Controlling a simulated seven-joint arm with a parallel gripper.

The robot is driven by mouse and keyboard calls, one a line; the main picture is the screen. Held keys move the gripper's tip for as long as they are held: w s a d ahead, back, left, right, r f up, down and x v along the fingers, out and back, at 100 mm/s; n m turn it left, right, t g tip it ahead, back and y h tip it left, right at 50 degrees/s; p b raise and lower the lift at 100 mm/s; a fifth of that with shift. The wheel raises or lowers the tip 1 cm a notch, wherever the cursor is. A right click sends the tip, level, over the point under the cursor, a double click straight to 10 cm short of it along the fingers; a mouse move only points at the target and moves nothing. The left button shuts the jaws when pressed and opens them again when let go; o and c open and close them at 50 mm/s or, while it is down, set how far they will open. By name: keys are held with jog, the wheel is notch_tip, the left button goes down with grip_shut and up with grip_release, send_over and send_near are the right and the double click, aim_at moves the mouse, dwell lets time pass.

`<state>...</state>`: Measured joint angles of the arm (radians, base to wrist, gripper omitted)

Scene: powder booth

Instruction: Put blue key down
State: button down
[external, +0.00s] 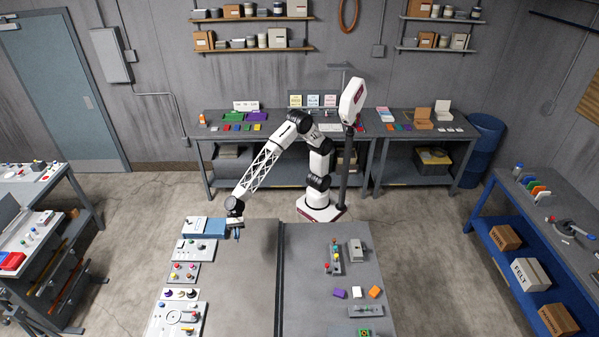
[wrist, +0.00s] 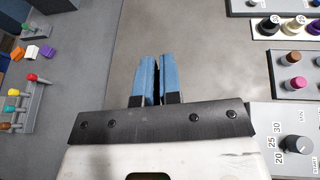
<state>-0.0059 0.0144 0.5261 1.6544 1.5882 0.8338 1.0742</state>
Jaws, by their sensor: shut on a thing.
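My gripper (external: 237,233) is at the far left part of the front workbench (external: 245,275), low beside a blue block-like fixture (external: 207,228). In the wrist view its two blue fingers (wrist: 156,78) are nearly together, with only a thin dark gap between them. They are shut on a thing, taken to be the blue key. The key itself is hidden between the fingers, so its shape and tilt cannot be told. Whether it touches the bench cannot be told.
Panels with coloured buttons (external: 183,273) and knobs (external: 180,294) line the bench's left edge; a dial (wrist: 298,145) is close on the wrist view's right. A dark seam divides the bench. Purple (external: 339,293) and orange (external: 375,292) blocks lie right. The middle left surface is bare.

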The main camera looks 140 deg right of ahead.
jog(key=s+a+f+n+g+y, duration=0.1)
jog(key=s+a+f+n+g, duration=0.2)
jog(key=a+f, duration=0.3)
jog(key=s+a+f+n+g+y, duration=0.1)
jog(key=s+a+f+n+g, duration=0.2)
jog(key=a+f+n+g, duration=0.1)
jog(key=a+f+g, duration=0.1)
jog(key=a+f, duration=0.1)
jog(key=shift+s+a+y, duration=0.2)
jog(key=shift+a+y, duration=0.1)
jog(key=shift+w, duration=0.15)
jog(key=w+a, duration=0.1)
jog(key=w, duration=0.4)
jog(key=w+a+f, duration=0.1)
jog(key=w+a, duration=0.1)
jog(key=w, duration=0.3)
jog(key=w+a, duration=0.2)
jog(key=w, duration=0.3)
jog(key=shift+f, duration=0.15)
jog(key=shift+f, duration=0.1)
jog(key=shift+f, duration=1.7)
jog(key=shift+f, duration=0.1)
jog(key=c, duration=1.3)
grip_release()
